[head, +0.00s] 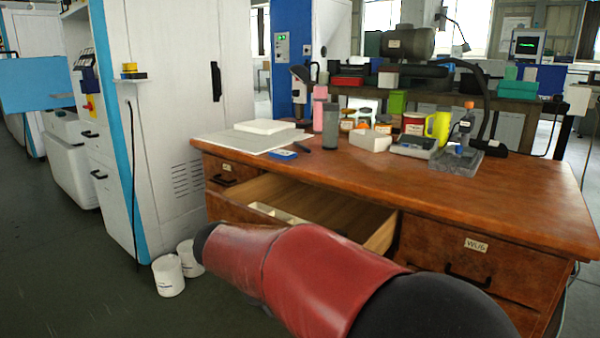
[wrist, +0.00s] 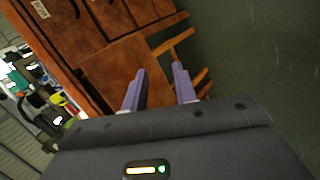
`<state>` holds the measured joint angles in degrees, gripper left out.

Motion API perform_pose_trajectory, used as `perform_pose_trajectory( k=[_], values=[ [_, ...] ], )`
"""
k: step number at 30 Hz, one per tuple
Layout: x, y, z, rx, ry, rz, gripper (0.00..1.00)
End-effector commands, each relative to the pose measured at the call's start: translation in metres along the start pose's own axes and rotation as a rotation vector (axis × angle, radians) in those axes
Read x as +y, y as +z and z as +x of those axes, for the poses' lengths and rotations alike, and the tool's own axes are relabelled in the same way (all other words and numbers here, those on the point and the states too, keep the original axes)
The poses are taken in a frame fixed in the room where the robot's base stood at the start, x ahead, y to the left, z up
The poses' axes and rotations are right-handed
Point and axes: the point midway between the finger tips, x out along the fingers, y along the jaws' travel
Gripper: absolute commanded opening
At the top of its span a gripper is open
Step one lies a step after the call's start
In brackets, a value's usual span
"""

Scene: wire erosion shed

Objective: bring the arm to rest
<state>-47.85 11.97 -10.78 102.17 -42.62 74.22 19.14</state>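My arm, red with dark joints, stretches across the lower middle of the head view, in front of the open desk drawer (head: 380,235). My gripper is not visible in the head view. In the wrist view my gripper (wrist: 159,68) shows two purple fingers standing apart with nothing between them. Beyond them are brown wooden surfaces of the desk and the dark floor. The wrist view is strongly tilted.
A wooden desk (head: 520,205) carries a pink bottle (head: 320,108), a grey cylinder (head: 331,127), a yellow mug (head: 437,127) and other items. A white cabinet (head: 175,90) stands left. White buckets (head: 168,276) are on the floor. Floor at lower left is clear.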

Motion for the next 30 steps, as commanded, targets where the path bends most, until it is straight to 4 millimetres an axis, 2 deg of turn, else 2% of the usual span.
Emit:
perform_pose_trajectory(
  k=[1, 6, 12, 15, 18, 21, 30],
  values=[
    [0.021, 0.029, 0.007, -0.012, -0.076, 0.054, 0.28],
    [0.046, 0.110, 0.018, -0.002, -0.297, 0.207, 0.28],
    [0.049, 0.193, 0.015, 0.076, -0.477, 0.422, 0.28],
    [0.041, 0.224, 0.011, 0.127, -0.527, 0.526, 0.28],
    [0.033, 0.245, 0.008, 0.173, -0.553, 0.614, 0.28],
    [0.026, 0.258, 0.006, 0.206, -0.564, 0.673, 0.28],
    [0.020, 0.264, 0.006, 0.230, -0.569, 0.714, 0.28]
  ],
)
